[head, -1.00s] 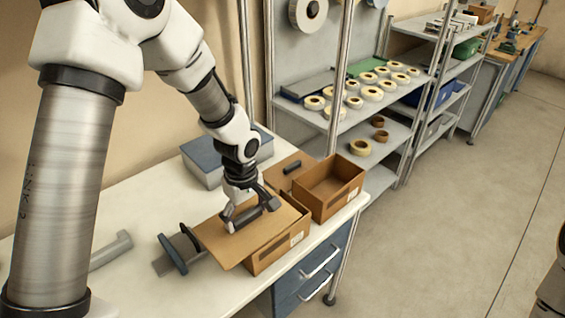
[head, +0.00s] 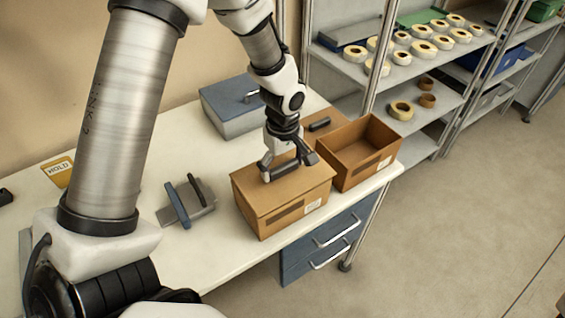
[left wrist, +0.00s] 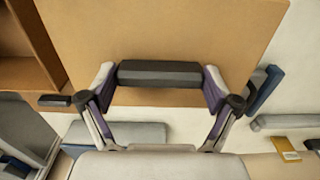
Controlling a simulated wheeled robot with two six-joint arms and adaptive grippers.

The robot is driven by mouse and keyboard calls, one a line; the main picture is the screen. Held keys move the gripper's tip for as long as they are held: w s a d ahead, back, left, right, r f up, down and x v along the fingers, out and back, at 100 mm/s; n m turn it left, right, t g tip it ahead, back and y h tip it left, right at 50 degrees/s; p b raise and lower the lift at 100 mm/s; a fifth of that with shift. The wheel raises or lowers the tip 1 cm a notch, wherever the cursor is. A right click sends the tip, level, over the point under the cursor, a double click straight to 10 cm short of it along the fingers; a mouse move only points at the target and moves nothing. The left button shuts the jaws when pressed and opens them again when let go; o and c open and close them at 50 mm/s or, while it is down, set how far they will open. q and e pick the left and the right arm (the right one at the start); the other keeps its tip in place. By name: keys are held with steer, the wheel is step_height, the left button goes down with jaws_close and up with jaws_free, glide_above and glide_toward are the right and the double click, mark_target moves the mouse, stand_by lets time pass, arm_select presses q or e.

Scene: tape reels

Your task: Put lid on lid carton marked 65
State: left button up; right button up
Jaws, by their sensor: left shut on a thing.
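A brown carton (head: 272,220) with a small white label stands near the table's front edge; the label is too small to read. A flat brown lid (head: 255,187) lies over its top, roughly lined up with the rim; whether it is fully seated I cannot tell. My left gripper (head: 285,170) is shut on the lid's dark handle. In the left wrist view the handle (left wrist: 160,73) sits between the two fingers, with the lid (left wrist: 165,25) beyond. My right gripper is not in view.
An open, empty brown carton (head: 385,165) stands to the right, close beside. Another lid with a dark handle (head: 320,124) lies behind it. A grey-blue box (head: 230,108) stands at the back, and a grey-blue tape dispenser (head: 185,203) to the left. Shelves with tape reels (head: 423,49) are beyond.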

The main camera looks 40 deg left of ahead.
mark_target(281, 167)
arm_select(q)
steer(key=shift+s+f, duration=0.15)
steer(key=shift+s, duration=0.4)
steer(key=shift+w, duration=0.1)
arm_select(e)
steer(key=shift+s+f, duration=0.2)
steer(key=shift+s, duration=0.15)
arm_select(q)
steer(key=o, duration=0.9)
steer(key=shift+w+f, duration=0.15)
steer(key=shift+w, duration=0.1)
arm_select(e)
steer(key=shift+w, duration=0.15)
arm_select(q)
steer(key=shift+s, duration=0.2)
step_height(281, 167, up, 12)
steer(key=shift+r, duration=0.1)
